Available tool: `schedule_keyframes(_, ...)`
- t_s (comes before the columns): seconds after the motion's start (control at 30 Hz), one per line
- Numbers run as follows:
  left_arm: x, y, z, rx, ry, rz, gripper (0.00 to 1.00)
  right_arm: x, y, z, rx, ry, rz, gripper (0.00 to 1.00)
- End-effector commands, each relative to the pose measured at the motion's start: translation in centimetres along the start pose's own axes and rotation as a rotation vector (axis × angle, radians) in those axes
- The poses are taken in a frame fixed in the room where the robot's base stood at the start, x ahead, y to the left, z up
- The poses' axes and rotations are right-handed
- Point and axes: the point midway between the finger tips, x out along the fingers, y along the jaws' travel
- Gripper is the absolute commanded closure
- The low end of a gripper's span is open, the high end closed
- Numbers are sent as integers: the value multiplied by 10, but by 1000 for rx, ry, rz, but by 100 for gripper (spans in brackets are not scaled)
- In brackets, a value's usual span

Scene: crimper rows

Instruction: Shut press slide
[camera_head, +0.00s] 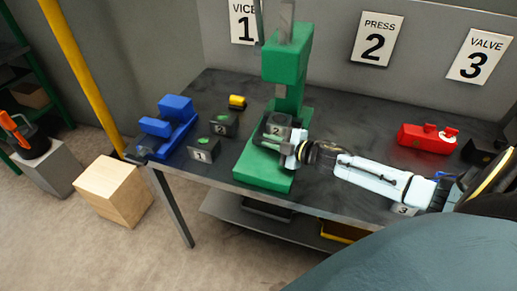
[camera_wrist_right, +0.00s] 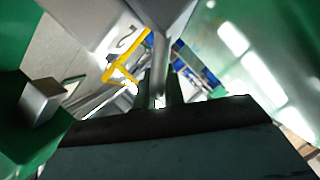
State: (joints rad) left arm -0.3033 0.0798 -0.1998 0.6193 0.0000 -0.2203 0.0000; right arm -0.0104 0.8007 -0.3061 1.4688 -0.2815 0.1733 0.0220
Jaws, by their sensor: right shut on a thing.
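The green press (camera_head: 288,62) stands near the middle of the dark workbench, upright on a long green base (camera_head: 262,170). A small grey block marked 2 (camera_head: 278,120), which looks like the press slide, sits low in front of the press column. My right gripper (camera_head: 291,146) reaches in from the right and is shut at this block's front. In the right wrist view, green press parts (camera_wrist_right: 250,45) lie close on both sides, and a grey block (camera_wrist_right: 42,101) shows at left. The exact grip is hard to see. My left gripper is not in view.
A blue vice (camera_head: 170,128) and small dark blocks marked with numbers (camera_head: 203,150) stand left of the press. A yellow cylinder (camera_head: 237,102) lies behind them. A red valve (camera_head: 427,138) stands at the right. A yellow post (camera_head: 80,70) rises by the bench's left end.

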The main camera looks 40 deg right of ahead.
Motion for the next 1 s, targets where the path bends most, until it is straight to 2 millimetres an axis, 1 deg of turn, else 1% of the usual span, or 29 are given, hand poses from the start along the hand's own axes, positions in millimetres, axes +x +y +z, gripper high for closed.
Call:
schedule_keyframes(0.03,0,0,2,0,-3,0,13,-1,3,3,-6,-8,4,100)
schedule_keyframes(0.2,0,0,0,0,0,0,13,-1,4,4,-7,-11,6,100)
schedule_keyframes(0.23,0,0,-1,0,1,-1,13,-1,4,4,-7,-11,6,88)
schedule_keyframes(0.4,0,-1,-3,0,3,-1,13,0,4,2,-6,-7,4,67)
schedule_keyframes(0.67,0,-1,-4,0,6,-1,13,0,3,1,-4,-4,3,67)
schedule_keyframes(0.77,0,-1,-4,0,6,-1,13,-4,2,1,-4,-4,2,67)
schedule_keyframes(0.87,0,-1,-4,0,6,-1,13,-12,1,1,-3,-4,1,67)
schedule_keyframes(1.0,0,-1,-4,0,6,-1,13,-32,1,1,-2,-5,0,67)
